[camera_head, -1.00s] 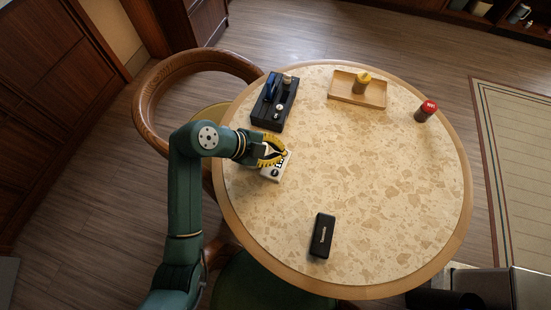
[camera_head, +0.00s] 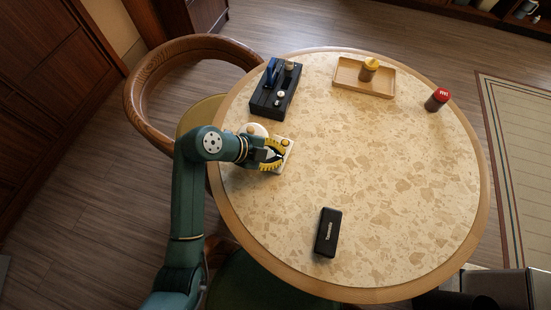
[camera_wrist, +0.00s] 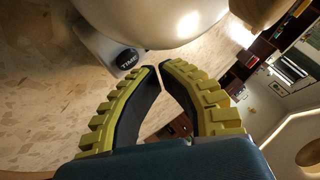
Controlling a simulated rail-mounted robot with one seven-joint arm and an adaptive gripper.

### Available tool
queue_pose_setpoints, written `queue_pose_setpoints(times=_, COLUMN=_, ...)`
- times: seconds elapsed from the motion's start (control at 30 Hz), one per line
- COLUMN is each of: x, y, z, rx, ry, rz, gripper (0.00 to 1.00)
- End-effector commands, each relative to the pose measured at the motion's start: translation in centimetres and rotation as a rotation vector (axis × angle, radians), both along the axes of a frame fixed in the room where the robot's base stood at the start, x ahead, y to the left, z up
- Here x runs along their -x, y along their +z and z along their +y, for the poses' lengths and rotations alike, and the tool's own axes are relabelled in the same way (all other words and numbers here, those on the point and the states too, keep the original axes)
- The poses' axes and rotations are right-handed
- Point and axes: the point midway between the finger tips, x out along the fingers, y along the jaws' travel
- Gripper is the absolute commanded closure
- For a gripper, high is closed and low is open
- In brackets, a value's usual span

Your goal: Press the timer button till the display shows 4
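The timer (camera_head: 287,147) is a small white box near the table's left edge, partly hidden by my gripper. An orange-brown round spot shows on its top. In the wrist view, a dark oval button marked "TIME" (camera_wrist: 127,59) sits on a white body, just beyond and left of my fingertips. My gripper (camera_head: 282,156) is over the timer's lower part in the head view. In the wrist view, its yellow-ribbed fingers (camera_wrist: 160,67) curve together with tips almost meeting and nothing between them. The fingertips look apart from the button. The display cannot be read.
A white rounded thing (camera_head: 252,129) lies behind my wrist. A black box with fittings (camera_head: 266,102) stands beyond the timer. A wooden tray (camera_head: 347,88) holds a yellow-topped container (camera_head: 369,69). A red-capped jar (camera_head: 437,99) stands right; a black case (camera_head: 328,232) lies in front. The table's middle is clear.

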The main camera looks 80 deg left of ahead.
Motion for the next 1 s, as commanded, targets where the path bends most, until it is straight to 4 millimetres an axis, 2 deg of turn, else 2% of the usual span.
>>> queue_pose_setpoints(times=0.13, x=0.0, y=0.1, z=0.0, rx=0.0, ry=0.0, rz=0.0, gripper=1.0)
queue_pose_setpoints(times=0.17, x=0.0, y=0.1, z=0.0, rx=0.0, ry=0.0, rz=0.0, gripper=0.96)
queue_pose_setpoints(times=0.2, x=0.0, y=0.1, z=0.0, rx=0.0, ry=0.0, rz=0.0, gripper=1.0)
queue_pose_setpoints(times=1.0, x=0.0, y=0.1, z=-0.01, rx=0.0, ry=0.0, rz=0.0, gripper=1.0)
